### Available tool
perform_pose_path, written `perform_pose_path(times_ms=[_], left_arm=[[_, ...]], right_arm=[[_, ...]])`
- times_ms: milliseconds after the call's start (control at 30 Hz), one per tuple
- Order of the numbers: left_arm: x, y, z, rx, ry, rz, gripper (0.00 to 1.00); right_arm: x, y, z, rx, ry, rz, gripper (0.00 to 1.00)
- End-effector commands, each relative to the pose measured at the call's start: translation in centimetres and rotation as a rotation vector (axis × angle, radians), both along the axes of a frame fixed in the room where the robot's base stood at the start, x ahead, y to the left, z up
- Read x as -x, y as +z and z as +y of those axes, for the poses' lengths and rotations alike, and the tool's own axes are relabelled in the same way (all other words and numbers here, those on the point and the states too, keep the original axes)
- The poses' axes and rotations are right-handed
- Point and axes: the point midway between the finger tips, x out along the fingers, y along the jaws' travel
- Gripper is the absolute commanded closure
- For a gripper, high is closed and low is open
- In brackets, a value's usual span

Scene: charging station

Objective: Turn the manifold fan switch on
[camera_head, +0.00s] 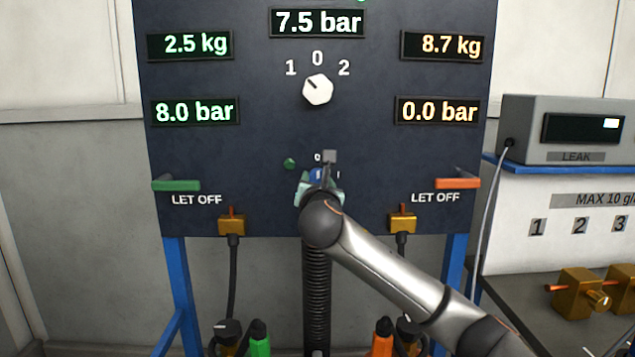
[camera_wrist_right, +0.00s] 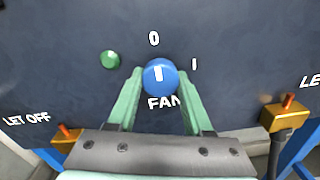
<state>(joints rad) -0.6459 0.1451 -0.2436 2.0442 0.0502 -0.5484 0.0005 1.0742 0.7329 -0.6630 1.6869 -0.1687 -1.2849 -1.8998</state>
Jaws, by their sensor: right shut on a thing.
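The fan switch is a round blue knob (camera_wrist_right: 160,78) on the dark panel, above the word FAN. Its white mark stands nearly upright, towards the 0; the I is to the right of the knob. In the head view only a bit of the blue knob (camera_head: 317,174) shows above my wrist. My right gripper (camera_wrist_right: 160,85) has its two pale green fingers on either side of the knob and is shut on it. It also shows in the head view (camera_head: 319,187), partly hidden by my own arm. My left gripper is in neither view.
A green lamp (camera_wrist_right: 110,60) is left of the knob. Above is a white selector (camera_head: 317,90) marked 1, 0, 2. Green (camera_head: 177,185) and orange (camera_head: 457,183) LET OFF handles flank the knob. A LEAK box (camera_head: 570,130) stands at the right.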

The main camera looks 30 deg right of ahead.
Motion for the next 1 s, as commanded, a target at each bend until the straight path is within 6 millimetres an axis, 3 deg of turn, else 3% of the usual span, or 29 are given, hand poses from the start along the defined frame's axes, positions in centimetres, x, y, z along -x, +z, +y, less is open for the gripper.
perform_pose_path(times_ms=[200,567,1000], left_arm=[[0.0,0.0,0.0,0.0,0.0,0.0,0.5],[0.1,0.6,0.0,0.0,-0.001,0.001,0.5],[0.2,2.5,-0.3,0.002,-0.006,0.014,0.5]], right_arm=[[0.0,0.0,0.0,0.0,-0.001,0.002,1.0],[0.0,0.0,0.0,-0.042,0.0,-0.023,1.0],[-0.1,0.2,0.2,-0.33,0.0,-0.196,1.0]])
